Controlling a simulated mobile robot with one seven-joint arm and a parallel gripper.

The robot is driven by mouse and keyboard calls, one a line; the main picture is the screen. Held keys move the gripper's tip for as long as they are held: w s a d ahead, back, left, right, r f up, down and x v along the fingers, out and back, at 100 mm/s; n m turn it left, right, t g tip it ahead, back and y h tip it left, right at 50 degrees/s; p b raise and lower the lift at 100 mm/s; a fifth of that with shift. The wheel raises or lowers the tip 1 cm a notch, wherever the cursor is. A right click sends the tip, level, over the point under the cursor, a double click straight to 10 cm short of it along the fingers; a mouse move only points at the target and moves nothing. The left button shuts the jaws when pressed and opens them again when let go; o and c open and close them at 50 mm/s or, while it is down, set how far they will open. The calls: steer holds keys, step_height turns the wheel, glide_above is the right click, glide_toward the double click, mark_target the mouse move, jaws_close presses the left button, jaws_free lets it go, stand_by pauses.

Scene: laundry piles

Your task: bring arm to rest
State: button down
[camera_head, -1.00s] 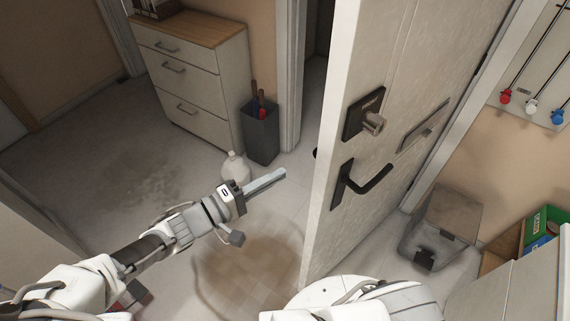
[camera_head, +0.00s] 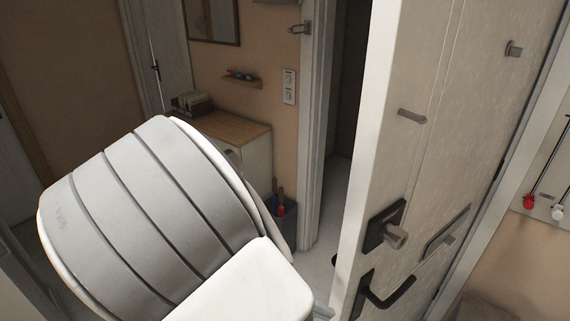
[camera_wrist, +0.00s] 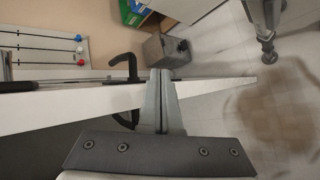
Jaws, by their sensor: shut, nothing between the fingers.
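My gripper (camera_wrist: 161,85) shows in the wrist view with its grey fingers together and nothing between them. The fingers overlap the pale door (camera_wrist: 215,88) in that view; I cannot tell whether they touch it. In the head view a large white and grey link of my arm fills the lower left, and my gripper is not seen there. The same door (camera_head: 440,130) stands open on the right of the head view, with a black handle (camera_head: 385,292) and a lock (camera_head: 388,232).
Behind my arm are a drawer cabinet (camera_head: 258,155) with a wooden top and a dark bin (camera_head: 287,222), both partly hidden. A doorway gap lies left of the door. The wrist view shows a grey bin (camera_wrist: 166,51), a tool rack (camera_wrist: 45,48) and open tiled floor at right.

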steer(key=s+d+r+m+t+y, duration=0.1)
steer(key=s+d+r+t+y, duration=0.1)
steer(key=r, duration=0.4)
steer(key=s+d+r+m+t+y, duration=0.1)
steer(key=d+r+y, duration=0.1)
steer(key=r+y, duration=0.3)
steer(key=s+d+r+m+t+y, duration=0.1)
steer(key=s+d+r+t+y, duration=0.1)
steer(key=r, duration=0.7)
steer(key=shift+s+d+r+t+y, duration=0.2)
steer(key=shift+s+d+t+y, duration=0.1)
steer(key=shift+d+y, duration=0.35)
